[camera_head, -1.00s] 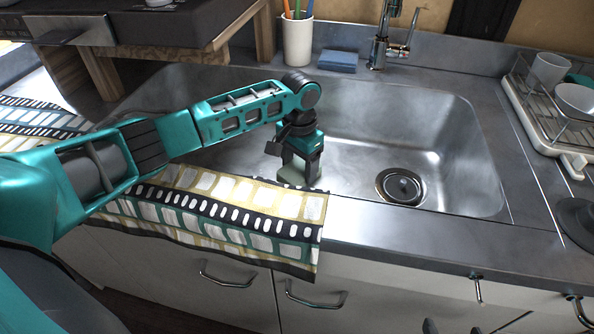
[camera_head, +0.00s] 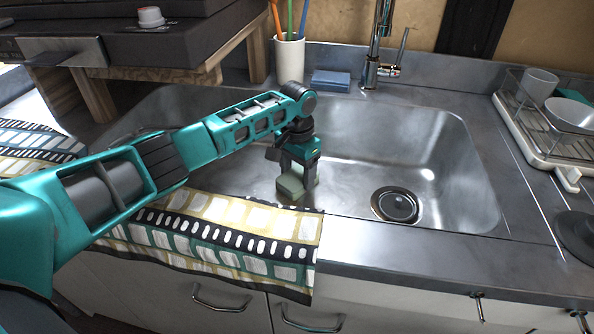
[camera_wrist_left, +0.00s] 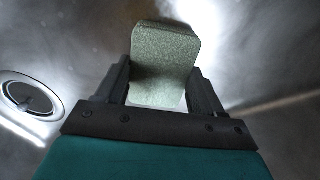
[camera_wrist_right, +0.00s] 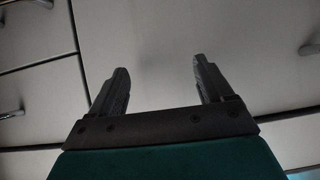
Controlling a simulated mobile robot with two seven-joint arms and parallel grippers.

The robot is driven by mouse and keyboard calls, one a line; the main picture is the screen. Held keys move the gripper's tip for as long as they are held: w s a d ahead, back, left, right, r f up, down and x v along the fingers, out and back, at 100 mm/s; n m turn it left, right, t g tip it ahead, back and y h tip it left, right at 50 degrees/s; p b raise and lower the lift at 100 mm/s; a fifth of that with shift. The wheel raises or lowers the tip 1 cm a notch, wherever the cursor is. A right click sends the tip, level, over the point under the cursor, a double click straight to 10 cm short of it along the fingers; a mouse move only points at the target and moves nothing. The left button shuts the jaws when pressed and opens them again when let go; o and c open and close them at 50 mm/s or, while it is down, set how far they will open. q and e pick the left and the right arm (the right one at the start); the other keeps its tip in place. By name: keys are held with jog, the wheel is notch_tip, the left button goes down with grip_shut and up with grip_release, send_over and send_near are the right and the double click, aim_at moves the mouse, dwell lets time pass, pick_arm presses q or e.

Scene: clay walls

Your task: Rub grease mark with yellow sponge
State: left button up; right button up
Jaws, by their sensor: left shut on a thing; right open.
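My left gripper (camera_head: 297,172) is shut on a pale yellow-green sponge (camera_head: 290,187). It is inside the sink basin (camera_head: 440,150), near the front wall and left of the drain. In the left wrist view the sponge (camera_wrist_left: 163,62) sticks out between the two fingers (camera_wrist_left: 162,85), with blurred steel around it. I cannot tell whether the sponge touches the sink. I cannot make out a grease mark for certain; the sponge and arm hide part of the basin. My right gripper (camera_wrist_right: 155,85) is open and empty, facing pale cabinet fronts.
A striped towel (camera_head: 215,232) hangs over the front edge beneath my left arm. The drain (camera_head: 396,205) is to the gripper's right. A blue sponge (camera_head: 331,80), cup (camera_head: 289,60) and faucet (camera_head: 376,60) stand behind; a dish rack (camera_head: 535,135) is at right.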

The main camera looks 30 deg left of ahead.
aim_at(291, 191)
pick_arm(q)
jog(key=shift+s+d+r+p, duration=0.15)
jog(key=shift+s+p, duration=0.25)
jog(key=shift+p, duration=0.45)
jog(key=s+p, duration=0.1)
jog(key=p, duration=0.2)
jog(key=shift+s+d, duration=0.15)
jog(key=shift+s, duration=0.25)
jog(key=shift+s+d+p, duration=0.15)
jog(key=shift+s+p, duration=0.35)
jog(key=shift+p, duration=0.15)
jog(key=shift+s+f, duration=0.2)
jog(key=shift+f, duration=0.1)
jog(key=s+p, duration=0.1)
jog(key=p, duration=0.1)
jog(key=s+p, duration=0.1)
jog(key=shift+d+r+p, duration=0.15)
jog(key=shift+d+p, duration=0.15)
jog(key=shift+p, duration=0.05)
jog(key=shift+s+d+p, duration=0.25)
jog(key=shift+s+p, duration=0.7)
jog(key=shift+p, duration=0.2)
